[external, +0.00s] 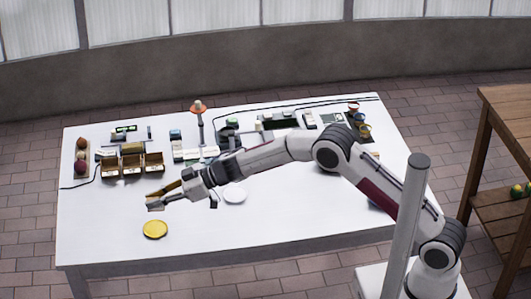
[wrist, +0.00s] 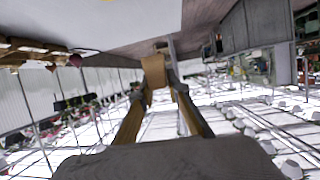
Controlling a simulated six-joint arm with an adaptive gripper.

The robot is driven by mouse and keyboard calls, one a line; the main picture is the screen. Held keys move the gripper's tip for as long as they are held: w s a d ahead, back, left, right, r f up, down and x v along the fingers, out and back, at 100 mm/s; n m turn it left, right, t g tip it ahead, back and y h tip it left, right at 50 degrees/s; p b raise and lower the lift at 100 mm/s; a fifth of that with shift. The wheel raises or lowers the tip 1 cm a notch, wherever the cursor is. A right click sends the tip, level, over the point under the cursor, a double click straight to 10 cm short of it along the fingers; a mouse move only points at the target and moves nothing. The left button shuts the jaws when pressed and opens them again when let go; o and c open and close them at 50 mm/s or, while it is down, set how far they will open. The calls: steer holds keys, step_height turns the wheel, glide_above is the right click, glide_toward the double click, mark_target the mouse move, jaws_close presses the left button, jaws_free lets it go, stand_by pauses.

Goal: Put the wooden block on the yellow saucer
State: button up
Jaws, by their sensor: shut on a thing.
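The yellow saucer (external: 155,229) lies flat near the front left of the white table; nothing shows on it. A sliver of yellow at the top edge of the wrist view may be its rim. My gripper (external: 158,199) reaches left from the arm, just above the saucer in the external picture, tilted nearly level. In the wrist view its two fingers (wrist: 158,88) are shut on the tan wooden block (wrist: 154,72), which sticks out past the tips. The block is small and partly hidden by the fingers in the external view. Its exact height above the table is unclear.
A white plate (external: 234,193) lies right of my gripper, close under the arm. Small wooden boxes (external: 132,166) and a tray with round dark items (external: 82,160) stand behind. A lamp-like stand (external: 199,122) rises further back. The table's front left is clear around the saucer.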

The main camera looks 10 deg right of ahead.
steer(key=shift+w+a+f+m+t, duration=0.1)
steer(key=shift+w+a+m+t, duration=0.35)
steer(key=shift+m+t, duration=0.3)
steer(key=w+f+t, duration=0.1)
steer(key=w+d+m, duration=0.1)
steer(key=w, duration=0.1)
steer(key=w+d+f+m+t, duration=0.1)
steer(key=shift+w+d+f+t+h, duration=0.15)
steer(key=shift+f+t+h, duration=0.15)
steer(key=shift+t+h, duration=0.1)
steer(key=shift+f, duration=0.1)
glide_above(164, 227)
steer(key=shift+f, duration=3)
steer(key=shift+f, duration=0.1)
steer(key=shift+f, duration=1.8)
steer(key=shift+f, duration=0.1)
